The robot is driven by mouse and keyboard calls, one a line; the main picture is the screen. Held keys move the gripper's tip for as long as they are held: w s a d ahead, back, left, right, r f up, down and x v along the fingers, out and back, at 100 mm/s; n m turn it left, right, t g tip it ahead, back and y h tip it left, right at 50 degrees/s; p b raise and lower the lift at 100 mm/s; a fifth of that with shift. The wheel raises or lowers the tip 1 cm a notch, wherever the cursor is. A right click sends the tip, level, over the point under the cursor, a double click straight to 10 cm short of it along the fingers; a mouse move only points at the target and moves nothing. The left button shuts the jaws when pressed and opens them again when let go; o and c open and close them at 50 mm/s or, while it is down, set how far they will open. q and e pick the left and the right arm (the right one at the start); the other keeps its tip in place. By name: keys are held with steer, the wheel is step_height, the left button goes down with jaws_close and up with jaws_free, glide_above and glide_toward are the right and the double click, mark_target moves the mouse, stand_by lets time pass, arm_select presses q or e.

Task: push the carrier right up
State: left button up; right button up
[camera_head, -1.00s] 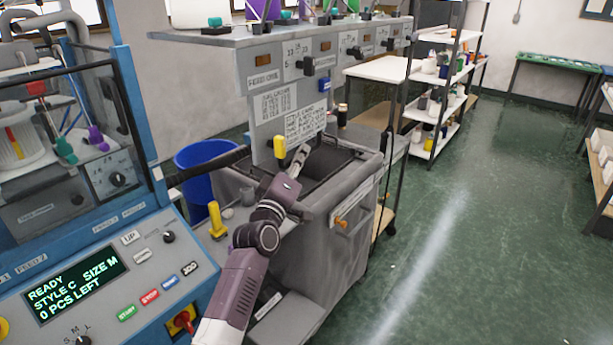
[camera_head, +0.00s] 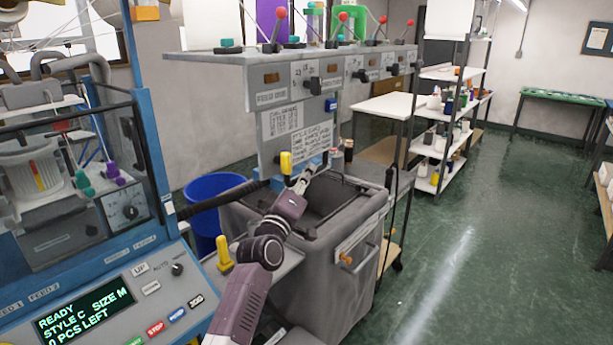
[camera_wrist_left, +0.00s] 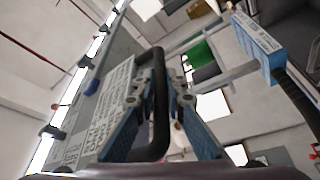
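A grey panel with printed cards (camera_head: 297,122) hangs below the long grey shelf with levers (camera_head: 300,57). I cannot tell which part is the carrier. A yellow grip (camera_head: 286,163) is at the panel's lower left. My left gripper (camera_head: 314,165) is at the panel's lower edge, over the grey bin; its tips are small in the head view. In the left wrist view my left gripper (camera_wrist_left: 160,92) has its fingers apart, one on each side of a black looped bar (camera_wrist_left: 160,110) beside the panel (camera_wrist_left: 95,110). Whether they touch it is unclear. My right gripper is not in view.
A grey bin (camera_head: 308,285) stands under my left arm, with a blue bin (camera_head: 205,200) behind it on the left. A blue machine with a display (camera_head: 85,310) fills the left side. Shelving (camera_head: 440,125) stands behind. The green floor (camera_head: 480,260) on the right is clear.

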arm_select(q)
steer(key=o, duration=0.5)
steer(key=shift+r, duration=0.5)
steer(key=shift+c, duration=0.2)
steer(key=shift+f, duration=0.15)
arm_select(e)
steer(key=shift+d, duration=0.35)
arm_select(q)
steer(key=shift+s+f, duration=0.1)
steer(key=shift+s+a+f, duration=0.1)
steer(key=shift+s+f, duration=0.1)
steer(key=shift+s, duration=0.2)
steer(key=v, duration=1.1)
steer(key=shift+r, duration=0.1)
